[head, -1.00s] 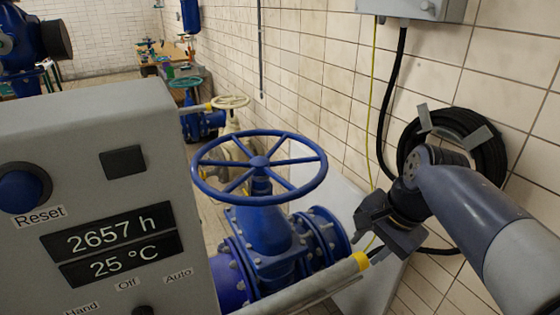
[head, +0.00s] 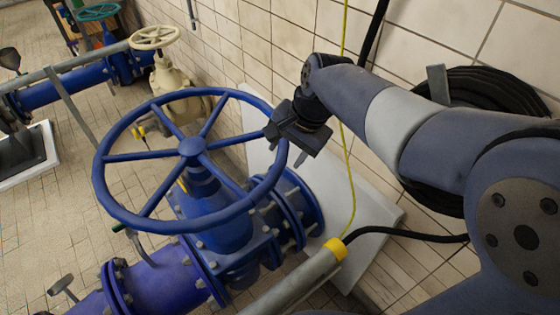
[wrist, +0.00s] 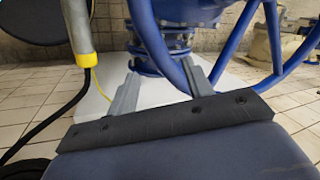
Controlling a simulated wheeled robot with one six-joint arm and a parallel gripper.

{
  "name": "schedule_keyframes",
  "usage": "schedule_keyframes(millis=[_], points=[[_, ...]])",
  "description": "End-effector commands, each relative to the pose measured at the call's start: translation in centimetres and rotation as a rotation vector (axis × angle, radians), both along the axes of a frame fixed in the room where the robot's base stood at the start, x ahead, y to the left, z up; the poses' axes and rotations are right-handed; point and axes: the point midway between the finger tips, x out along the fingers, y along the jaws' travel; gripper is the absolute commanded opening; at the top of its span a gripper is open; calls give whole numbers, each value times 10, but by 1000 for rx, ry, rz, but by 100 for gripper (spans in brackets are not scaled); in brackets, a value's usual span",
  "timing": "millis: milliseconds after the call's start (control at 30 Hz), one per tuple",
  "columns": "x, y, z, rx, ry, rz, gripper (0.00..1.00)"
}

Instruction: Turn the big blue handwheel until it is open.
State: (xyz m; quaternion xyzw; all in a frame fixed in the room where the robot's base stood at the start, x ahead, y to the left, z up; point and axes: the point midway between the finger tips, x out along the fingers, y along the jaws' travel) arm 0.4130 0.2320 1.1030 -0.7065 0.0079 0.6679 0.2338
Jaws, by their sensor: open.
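The big blue handwheel (head: 191,146) sits on top of a blue gate valve (head: 215,215), its rim whole and its spokes in clear view. My gripper (head: 302,150) is at the right side of the rim, close to it in the head view. In the wrist view my gripper (wrist: 160,95) has its two fingers spread, and the blue rim (wrist: 155,45) passes between or just beyond them. I cannot tell if the fingers touch the rim. The handwheel's spokes (wrist: 272,40) show to the right there.
A grey rail with a yellow end (head: 334,250) lies below the gripper, with a black cable running from it. The tiled wall and a black hose coil (head: 490,90) are at the right. A cream handwheel (head: 155,37) stands behind.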

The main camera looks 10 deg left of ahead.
Motion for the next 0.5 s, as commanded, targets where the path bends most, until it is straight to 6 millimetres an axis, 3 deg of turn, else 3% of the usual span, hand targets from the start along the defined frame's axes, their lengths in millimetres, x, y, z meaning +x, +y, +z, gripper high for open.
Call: schedule_keyframes(millis=[200, 500], points=[[3, 12, -36, -1, 3, 1, 49], [6, 18, -54, 1, -1, 1, 49]])
